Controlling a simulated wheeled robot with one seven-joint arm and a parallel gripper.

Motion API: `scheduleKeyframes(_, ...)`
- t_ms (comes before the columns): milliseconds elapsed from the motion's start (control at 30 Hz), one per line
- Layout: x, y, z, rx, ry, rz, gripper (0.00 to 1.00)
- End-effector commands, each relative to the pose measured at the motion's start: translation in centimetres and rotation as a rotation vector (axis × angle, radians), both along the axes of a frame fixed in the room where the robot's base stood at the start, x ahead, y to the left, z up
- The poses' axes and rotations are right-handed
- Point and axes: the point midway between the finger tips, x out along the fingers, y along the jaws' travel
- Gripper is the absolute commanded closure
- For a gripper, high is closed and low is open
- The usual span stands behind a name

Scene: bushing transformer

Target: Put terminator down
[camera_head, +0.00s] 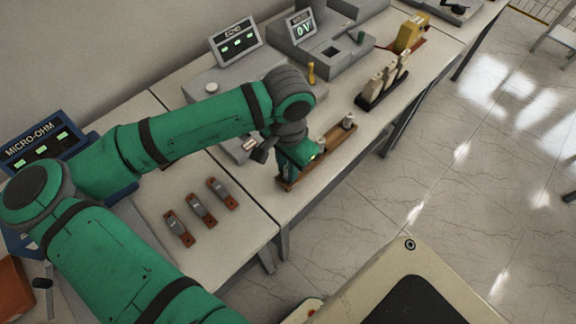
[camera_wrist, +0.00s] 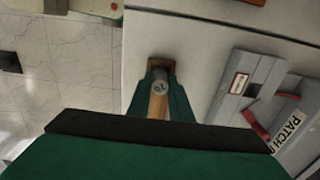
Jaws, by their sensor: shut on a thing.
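The terminator (camera_wrist: 161,86) appears to be the small grey cylinder with a dark mark on its top, seen in the wrist view between my fingers. My gripper (camera_wrist: 161,90) is shut on it, one green finger on each side. Below it is a wooden rack (camera_wrist: 155,107), which also shows in the head view (camera_head: 337,139) near the table's front edge. In the head view my gripper (camera_head: 296,166) is over the rack's near end and mostly hides what it holds. I cannot tell whether the terminator touches the rack.
Another grey cylinder (camera_head: 348,121) stands at the rack's far end. A black holder (camera_head: 381,84) with several pale pieces is beyond it. Grey instruments (camera_head: 238,84) stand behind. Several brown-ended pieces (camera_head: 201,209) lie on the near table. A grey case marked PATCH (camera_wrist: 240,87) is beside the rack.

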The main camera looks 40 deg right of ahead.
Motion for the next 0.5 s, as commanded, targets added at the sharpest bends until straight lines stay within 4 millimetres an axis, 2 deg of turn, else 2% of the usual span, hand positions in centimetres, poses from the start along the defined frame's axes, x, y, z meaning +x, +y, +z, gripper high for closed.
scheduleKeyframes(300, -0.01, -0.04, -0.28, -0.001, 0.000, 0.000, 1.00)
scheduleKeyframes(333, 0.01, -0.04, -0.24, -0.001, 0.000, 0.000, 0.74)
scheduleKeyframes(367, 0.01, -0.03, -0.22, -0.001, 0.000, 0.000, 0.67)
scheduleKeyframes(400, 0.01, -0.03, -0.22, -0.001, 0.000, 0.000, 0.63)
scheduleKeyframes(500, 0.01, -0.03, -0.21, -0.001, 0.000, 0.000, 0.63)
